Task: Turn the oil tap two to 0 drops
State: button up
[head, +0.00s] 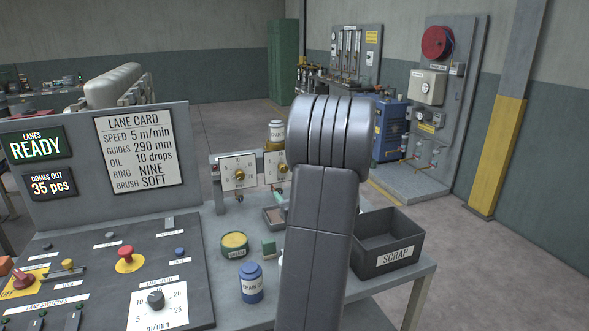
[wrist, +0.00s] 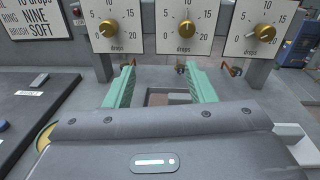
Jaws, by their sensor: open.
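Three oil tap dials stand in a row in the wrist view, each a white plate marked 0 to 20 drops with a brass knob. The middle one, which I take as oil tap two (wrist: 186,28), has its 0 at lower left; its exact setting is too small to tell. The left dial (wrist: 107,28) and right dial (wrist: 265,31) flank it; the right knob's pointer leans toward 0. My gripper (wrist: 161,78) is open and empty, its green fingers below and in front of the left and middle dials, touching neither. In the head view my arm hides much of the gripper.
In the head view, a lane card (head: 139,148) reads oil 10 drops. A black scrap bin (head: 388,246) stands at the right of the bench. A blue jar (head: 251,283) and a yellow-topped green tin (head: 234,244) stand left of my arm. Small spouts hang below the dials.

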aim_at(284, 171)
jog(key=shift+m+t+h, duration=0.4)
jog(key=shift+m+h, duration=0.1)
jog(key=shift+m, duration=0.4)
jog(key=d+p+x, duration=0.1)
jog(key=x, duration=0.4)
jog(key=d+p+x, duration=0.1)
jog(key=x, duration=0.4)
jog(key=w+d+p+x, duration=0.1)
jog(key=p+x, duration=0.1)
jog(key=x, duration=0.3)
jog(key=shift+w+d+r, duration=0.15)
jog(key=shift+w+d, duration=0.05)
jog(key=shift+c, duration=0.2)
jog(key=c, duration=0.9)
